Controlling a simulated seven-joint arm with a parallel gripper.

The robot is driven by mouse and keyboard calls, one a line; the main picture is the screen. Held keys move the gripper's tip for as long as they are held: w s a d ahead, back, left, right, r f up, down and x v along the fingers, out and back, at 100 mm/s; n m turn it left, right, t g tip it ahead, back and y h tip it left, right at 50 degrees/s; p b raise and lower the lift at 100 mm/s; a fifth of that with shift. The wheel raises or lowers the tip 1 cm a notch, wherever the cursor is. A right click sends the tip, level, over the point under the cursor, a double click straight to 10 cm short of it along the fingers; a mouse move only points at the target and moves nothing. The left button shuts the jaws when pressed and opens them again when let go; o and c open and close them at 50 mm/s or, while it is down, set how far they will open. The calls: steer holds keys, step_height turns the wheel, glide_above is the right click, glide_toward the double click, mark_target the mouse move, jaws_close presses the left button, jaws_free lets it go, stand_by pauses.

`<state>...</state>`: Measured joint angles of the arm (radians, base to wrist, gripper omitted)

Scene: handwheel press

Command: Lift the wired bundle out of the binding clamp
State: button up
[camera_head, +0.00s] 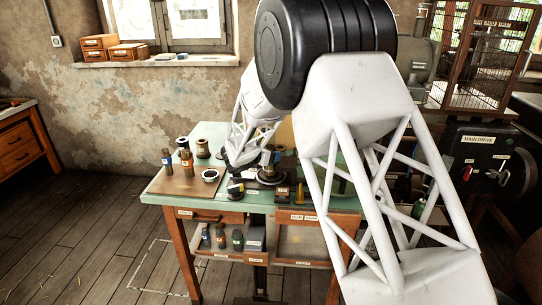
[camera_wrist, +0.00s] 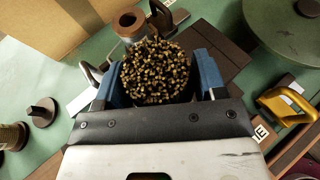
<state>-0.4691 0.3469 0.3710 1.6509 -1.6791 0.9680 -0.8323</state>
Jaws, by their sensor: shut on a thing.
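The bundle (camera_wrist: 155,72) shows end-on in the wrist view as a round, tight pack of brass-coloured rod ends. My gripper (camera_wrist: 158,80) is shut on it, with one blue finger on its left side and one on its right. The wire around the bundle is hidden from this angle. The binding clamp cannot be made out clearly; dark metal parts lie beside and beyond the bundle. I cannot tell whether the bundle still sits in the clamp or is clear of it. In the head view my wrist is over the green bench, and the bundle is too small to tell.
The green-topped bench (camera_head: 222,133) carries a brown board (camera_head: 186,187) with bottles and spools on its left. In the wrist view a yellow handle (camera_wrist: 287,103) lies right of my gripper, a large green disc (camera_wrist: 290,28) stands at upper right, and a cardboard-coloured box (camera_wrist: 52,22) at upper left.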

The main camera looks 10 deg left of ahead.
steer(key=r+v, duration=0.2)
steer(key=v, duration=1.2)
steer(key=shift+r, duration=0.2)
